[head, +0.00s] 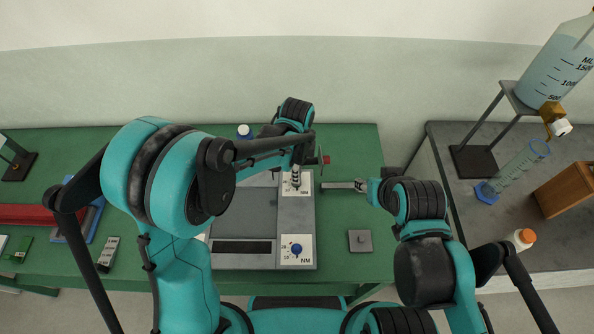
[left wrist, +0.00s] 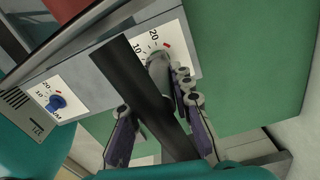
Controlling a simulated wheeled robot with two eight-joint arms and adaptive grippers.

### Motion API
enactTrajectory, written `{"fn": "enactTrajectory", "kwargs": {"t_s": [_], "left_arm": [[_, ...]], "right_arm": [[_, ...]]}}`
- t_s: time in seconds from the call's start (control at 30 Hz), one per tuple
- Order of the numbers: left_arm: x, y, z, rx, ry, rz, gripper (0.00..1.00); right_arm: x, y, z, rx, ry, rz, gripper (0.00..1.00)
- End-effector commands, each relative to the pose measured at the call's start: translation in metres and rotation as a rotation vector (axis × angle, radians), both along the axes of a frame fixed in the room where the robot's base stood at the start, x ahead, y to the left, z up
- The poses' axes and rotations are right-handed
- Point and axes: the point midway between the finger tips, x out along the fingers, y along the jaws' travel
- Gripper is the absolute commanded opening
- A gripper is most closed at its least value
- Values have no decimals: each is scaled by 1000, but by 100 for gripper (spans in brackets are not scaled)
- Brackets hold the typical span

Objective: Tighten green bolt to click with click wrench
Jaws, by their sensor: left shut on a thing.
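My left gripper (head: 302,155) is over the back right of a grey torque panel (head: 245,228). In the left wrist view it is shut on a dark bar that looks like the click wrench (left wrist: 125,75). The wrench's grey socket (left wrist: 158,68) stands over the back dial (left wrist: 175,38), a white plate with a 20 and a red mark. A blue bolt (head: 297,249) sits on the front dial. My right gripper (head: 335,186) points left beside the panel's right edge; its jaw opening is unclear.
A small grey block (head: 360,241) lies right of the panel. A red object (head: 28,214) and a dark small box (head: 108,254) are at left. The right bench holds a glass cylinder (head: 515,172) and a wooden block (head: 565,190).

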Motion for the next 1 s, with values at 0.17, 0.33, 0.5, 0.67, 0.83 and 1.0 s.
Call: {"fn": "enactTrajectory", "kwargs": {"t_s": [0.17,0.33,0.5,0.67,0.83,1.0], "left_arm": [[0,0,0,0,0,-66,0],[0,0,0,0,0,-172,0],[0,0,0,0,0,-202,0],[0,0,0,0,0,-201,0],[0,0,0,0,0,-266,0],[0,0,0,0,-1,-374,0]], "right_arm": [[0,0,-2,0,0,0,40],[0,0,-4,0,0,0,40],[0,0,-4,0,0,0,40],[0,0,-4,0,0,0,40],[0,0,-6,0,0,0,40],[0,0,-9,0,0,0,40]]}}
